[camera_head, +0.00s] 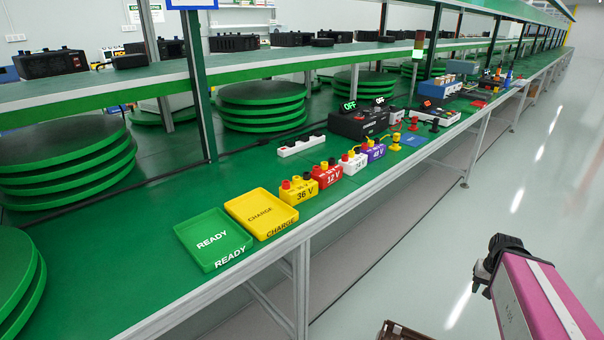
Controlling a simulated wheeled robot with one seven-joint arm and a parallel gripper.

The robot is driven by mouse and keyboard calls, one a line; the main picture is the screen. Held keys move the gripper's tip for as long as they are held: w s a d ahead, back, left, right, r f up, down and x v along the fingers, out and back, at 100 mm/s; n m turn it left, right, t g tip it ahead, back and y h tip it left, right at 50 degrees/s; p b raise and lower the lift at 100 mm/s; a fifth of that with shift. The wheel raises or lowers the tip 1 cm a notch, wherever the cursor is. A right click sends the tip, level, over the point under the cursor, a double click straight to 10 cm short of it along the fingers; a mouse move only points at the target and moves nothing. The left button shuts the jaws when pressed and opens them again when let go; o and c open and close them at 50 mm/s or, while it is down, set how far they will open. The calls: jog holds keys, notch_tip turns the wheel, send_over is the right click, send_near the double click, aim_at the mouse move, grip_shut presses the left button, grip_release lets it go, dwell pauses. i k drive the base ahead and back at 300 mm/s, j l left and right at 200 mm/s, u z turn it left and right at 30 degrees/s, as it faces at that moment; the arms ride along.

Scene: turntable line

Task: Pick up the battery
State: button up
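Several labelled batteries stand in a row on the green bench (200,178). The yellow battery (299,192) marked 36 V is nearest. Behind it are the red battery (327,176) marked 12 V, a white battery (353,163) whose label is hard to read, and the purple battery (374,152) marked 48 V. Each has coloured terminals on top. The black end of my pink arm, my gripper (492,265), is at the lower right over the aisle, well apart from the batteries. Its fingers are not clear enough to tell open from shut.
A green READY tray (228,254) and a yellow CHARGE tray (279,221), both empty, lie at the bench's near end. A white power strip (301,146) and a dark OFF device (356,124) are farther back. A shelf overhangs the bench's back.

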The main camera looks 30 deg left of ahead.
aim_at(330, 172)
jog(key=u, duration=1.4)
